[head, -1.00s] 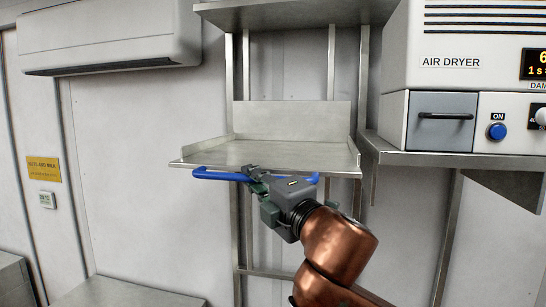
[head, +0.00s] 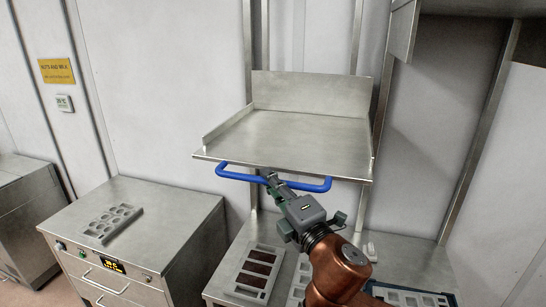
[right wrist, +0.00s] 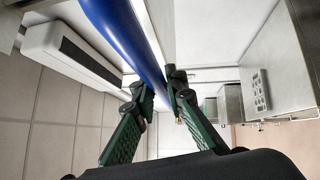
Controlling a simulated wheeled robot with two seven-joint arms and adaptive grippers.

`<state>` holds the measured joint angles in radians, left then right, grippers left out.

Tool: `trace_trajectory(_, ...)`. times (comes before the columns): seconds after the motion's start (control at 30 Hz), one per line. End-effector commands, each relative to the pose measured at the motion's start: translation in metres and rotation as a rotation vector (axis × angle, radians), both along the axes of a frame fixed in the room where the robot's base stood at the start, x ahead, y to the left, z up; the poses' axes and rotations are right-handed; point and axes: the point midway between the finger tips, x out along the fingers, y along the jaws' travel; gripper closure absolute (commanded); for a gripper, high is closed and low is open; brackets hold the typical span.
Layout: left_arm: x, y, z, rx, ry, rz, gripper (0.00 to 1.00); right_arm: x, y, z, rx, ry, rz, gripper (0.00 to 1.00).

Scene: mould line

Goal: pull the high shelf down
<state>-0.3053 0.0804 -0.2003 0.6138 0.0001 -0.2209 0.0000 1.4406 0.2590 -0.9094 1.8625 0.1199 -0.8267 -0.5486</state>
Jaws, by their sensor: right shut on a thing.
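The high shelf (head: 290,140) is a steel tray with a raised back and low side walls, on upright rails in the head view. A blue handle bar (head: 235,175) runs along under its front edge. My right gripper (head: 268,178) is shut on the blue handle near its middle. In the right wrist view the blue handle (right wrist: 122,35) runs down between the two green fingers (right wrist: 160,95) of the right gripper. My left gripper is in neither view.
Below the shelf is a steel counter (head: 225,285) with a mould holding dark red pieces (head: 258,270). A steel cabinet (head: 160,215) at left carries an empty mould (head: 112,221). A wall-mounted steel bracket (head: 402,30) stands at upper right.

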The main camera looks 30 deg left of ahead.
Motion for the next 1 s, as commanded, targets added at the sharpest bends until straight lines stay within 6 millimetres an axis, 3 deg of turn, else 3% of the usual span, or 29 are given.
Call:
trace_trajectory(0.03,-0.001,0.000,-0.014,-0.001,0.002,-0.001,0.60,0.000,0.001,-0.030,-0.005,0.010,0.005,1.00)
trace_trajectory(0.1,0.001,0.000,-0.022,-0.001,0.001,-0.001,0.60,0.000,0.001,-0.053,-0.005,0.010,0.005,1.00)
trace_trajectory(0.4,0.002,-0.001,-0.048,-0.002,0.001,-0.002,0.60,-0.001,0.001,-0.127,-0.003,0.007,0.005,1.00)
trace_trajectory(0.6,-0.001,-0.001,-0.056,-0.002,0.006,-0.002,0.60,-0.001,0.001,-0.151,-0.003,0.004,0.004,1.00)
trace_trajectory(1.0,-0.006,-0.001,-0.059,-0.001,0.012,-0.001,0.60,-0.002,0.002,-0.162,-0.006,0.005,0.004,1.00)
